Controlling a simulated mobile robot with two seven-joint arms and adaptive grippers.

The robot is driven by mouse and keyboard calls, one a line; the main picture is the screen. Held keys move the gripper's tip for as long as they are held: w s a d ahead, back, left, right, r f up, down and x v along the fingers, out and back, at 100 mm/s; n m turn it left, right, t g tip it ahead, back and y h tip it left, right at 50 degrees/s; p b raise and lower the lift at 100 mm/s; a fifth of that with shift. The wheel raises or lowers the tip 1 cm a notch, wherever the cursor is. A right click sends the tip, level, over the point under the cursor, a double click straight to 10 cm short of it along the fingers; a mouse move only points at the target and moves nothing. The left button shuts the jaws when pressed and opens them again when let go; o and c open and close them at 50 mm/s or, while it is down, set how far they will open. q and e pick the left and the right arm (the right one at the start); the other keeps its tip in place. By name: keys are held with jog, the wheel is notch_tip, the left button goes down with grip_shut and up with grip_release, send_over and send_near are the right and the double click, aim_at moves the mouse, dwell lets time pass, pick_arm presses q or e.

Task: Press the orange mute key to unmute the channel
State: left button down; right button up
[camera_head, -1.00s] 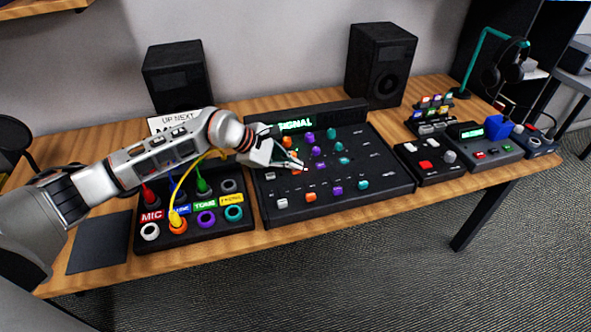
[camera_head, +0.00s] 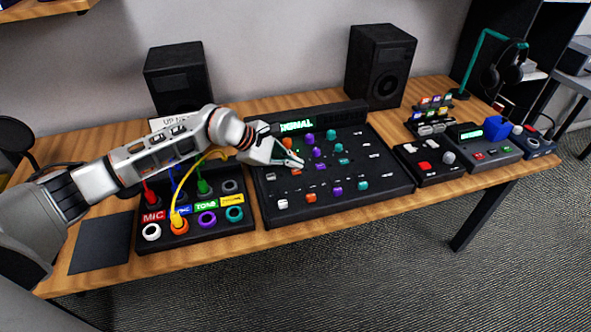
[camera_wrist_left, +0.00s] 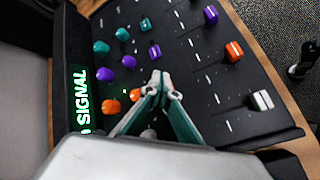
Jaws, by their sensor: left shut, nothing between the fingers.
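The black mixing console (camera_head: 385,195) with a lit green SIGNAL display stands mid-desk. My left gripper (camera_head: 299,165) is shut and empty, its fingertips low over the left-middle of the console. In the left wrist view the closed fingertips (camera_wrist_left: 165,84) point at the panel between the knobs and the faders. Orange knobs (camera_wrist_left: 112,107) lie beside the fingers, and an orange fader cap (camera_head: 311,197) sits near the front edge. Whether the fingertips touch the panel I cannot tell. My right gripper is out of view.
A patch box (camera_head: 185,238) with coloured plugs and a yellow cable lies left of the console, below my left arm. Purple (camera_head: 337,191) and teal (camera_head: 362,185) fader caps stand nearby. A small black button box (camera_head: 430,175) is to the right. Speakers (camera_head: 381,65) stand behind.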

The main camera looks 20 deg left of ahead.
aim_at(294, 172)
pick_arm(q)
jog(key=shift+r+p, duration=1.75)
jog(key=shift+r, duration=1.3)
jog(key=shift+f, duration=0.1)
